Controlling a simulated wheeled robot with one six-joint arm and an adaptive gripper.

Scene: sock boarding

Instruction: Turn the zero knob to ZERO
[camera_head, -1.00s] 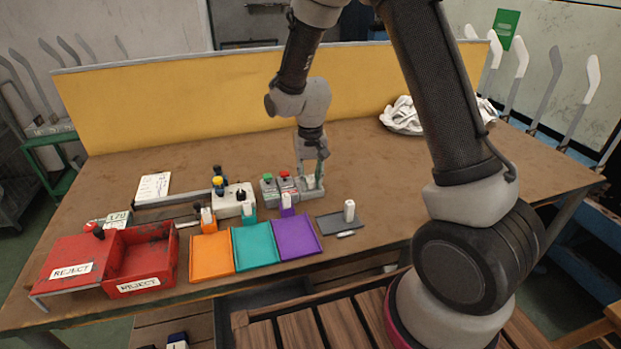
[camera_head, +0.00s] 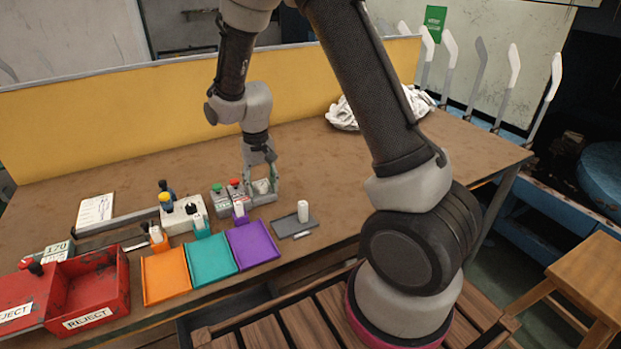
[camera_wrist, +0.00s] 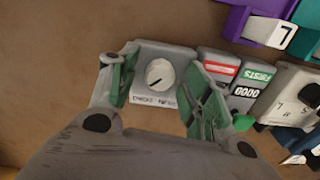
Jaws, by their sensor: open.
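The zero knob is a round white dial (camera_wrist: 160,73) with a dark pointer mark, set on a grey box (camera_wrist: 178,55) with small lettering along its edge, too small to read surely. In the wrist view the pointer slants toward the lower left. My gripper (camera_wrist: 155,88) is open, with one green-padded finger on each side of the dial, and the dial shows free between them. In the head view my gripper (camera_head: 260,180) points down over the grey box, right of the red-button box; there the fingers largely hide the dial.
Boxes with a red button (camera_head: 234,184) and a green button (camera_head: 217,188) stand close on the left. Orange (camera_head: 165,277), teal (camera_head: 212,260) and purple (camera_head: 253,246) trays lie in front. A dark tray (camera_head: 285,229) holds a white cylinder.

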